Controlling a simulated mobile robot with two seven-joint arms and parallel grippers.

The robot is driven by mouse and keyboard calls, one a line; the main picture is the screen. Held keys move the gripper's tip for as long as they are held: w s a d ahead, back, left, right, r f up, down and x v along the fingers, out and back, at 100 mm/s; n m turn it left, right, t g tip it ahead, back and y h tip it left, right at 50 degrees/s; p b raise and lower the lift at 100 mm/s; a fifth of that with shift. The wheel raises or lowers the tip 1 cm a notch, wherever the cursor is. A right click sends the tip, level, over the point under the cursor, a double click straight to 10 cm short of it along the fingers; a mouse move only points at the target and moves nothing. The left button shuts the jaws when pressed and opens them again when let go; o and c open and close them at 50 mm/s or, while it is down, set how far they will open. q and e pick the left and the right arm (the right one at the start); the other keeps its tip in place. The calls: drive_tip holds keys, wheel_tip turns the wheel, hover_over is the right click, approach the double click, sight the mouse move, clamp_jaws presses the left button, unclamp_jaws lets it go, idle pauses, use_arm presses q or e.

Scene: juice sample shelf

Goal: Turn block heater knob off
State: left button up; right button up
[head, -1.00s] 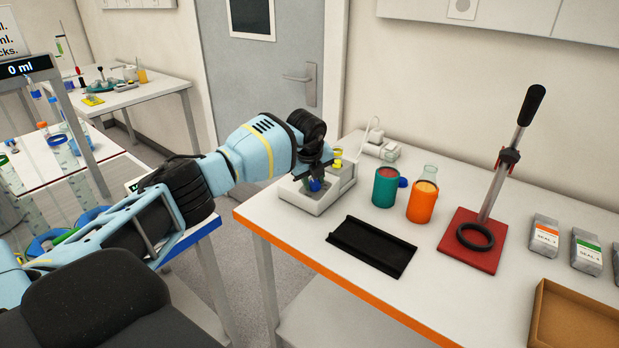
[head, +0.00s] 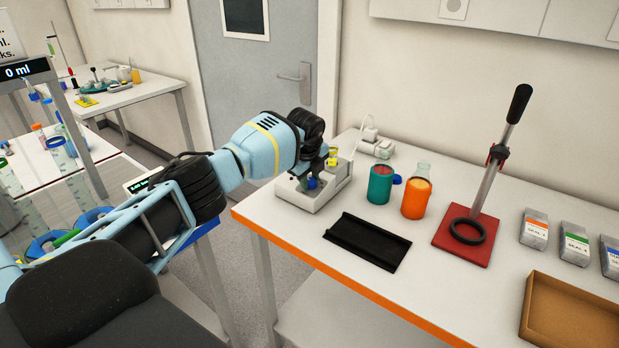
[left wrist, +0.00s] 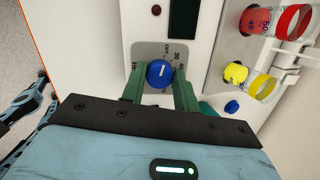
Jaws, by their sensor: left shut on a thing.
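The block heater (head: 318,202) is a pale box at the left end of the table. Its round blue knob (left wrist: 160,73) sits on a grey dial plate (left wrist: 148,50) with printed marks, including OFF. The knob has a pale pointer line, but its exact setting is too small to read. My left gripper (left wrist: 159,88) has its green fingers on either side of the knob and is shut on it. The blue knob also shows in the head view (head: 311,183), below my left gripper. My right gripper is not in view.
Tubes with yellow (left wrist: 236,73) and red (left wrist: 293,20) caps stand by the dial. On the table are a green jar (head: 380,186), an orange jar (head: 416,200), a black tray (head: 368,241) and a red-based lever press (head: 462,247).

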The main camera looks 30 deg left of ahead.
use_arm(q)
drive_tip(key=o, duration=1)
drive_tip(key=shift+c, duration=0.2)
drive_tip(key=a+v, duration=0.1)
drive_tip(key=v, duration=0.6)
drive_tip(key=shift+d+r, duration=0.4)
drive_tip(key=shift+d, duration=0.15)
drive_tip(key=shift+s, duration=0.15)
